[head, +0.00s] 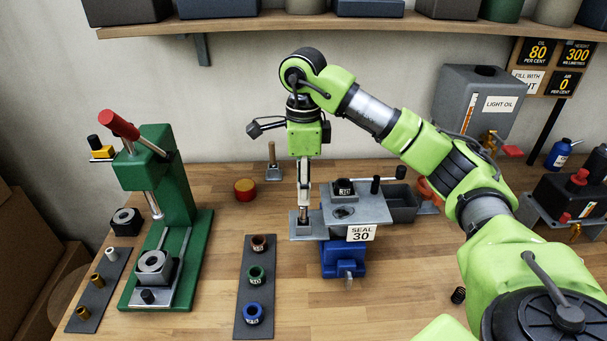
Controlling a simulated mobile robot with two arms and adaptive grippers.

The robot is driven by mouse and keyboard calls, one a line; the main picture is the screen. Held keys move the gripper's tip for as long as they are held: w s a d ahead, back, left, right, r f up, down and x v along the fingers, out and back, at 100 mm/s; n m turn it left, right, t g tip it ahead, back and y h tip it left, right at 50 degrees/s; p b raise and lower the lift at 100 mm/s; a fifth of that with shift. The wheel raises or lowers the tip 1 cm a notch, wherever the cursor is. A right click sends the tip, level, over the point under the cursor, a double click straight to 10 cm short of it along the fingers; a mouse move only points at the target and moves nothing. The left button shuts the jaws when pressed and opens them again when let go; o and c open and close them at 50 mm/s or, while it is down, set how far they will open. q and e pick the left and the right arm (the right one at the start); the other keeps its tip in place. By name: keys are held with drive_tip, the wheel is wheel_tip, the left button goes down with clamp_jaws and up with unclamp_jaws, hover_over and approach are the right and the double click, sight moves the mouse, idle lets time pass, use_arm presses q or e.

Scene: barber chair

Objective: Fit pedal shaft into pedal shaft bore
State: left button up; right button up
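My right gripper (303,205) points straight down over the left end of the grey metal fixture. Its fingers look close together, and I cannot make out whether anything is between them. The fingertips are at or just above a small grey block (303,229) on a flat plate. To the right, the grey fixture plate (376,210) sits on a blue base (343,260). It carries a black part (343,187) and a dark round opening (343,212). I cannot identify the pedal shaft or its bore with certainty. My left gripper is out of view.
A green press (180,200) with a red handle stands at left. A dark strip (241,318) with several coloured rings lies in front. Bare wood lies between the press and the ring strip.

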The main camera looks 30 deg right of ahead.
wheel_tip(320, 180, up, 6)
drive_tip(key=shift+f, duration=0.15)
drive_tip(key=shift+s+f, duration=0.1)
idle(0.6)
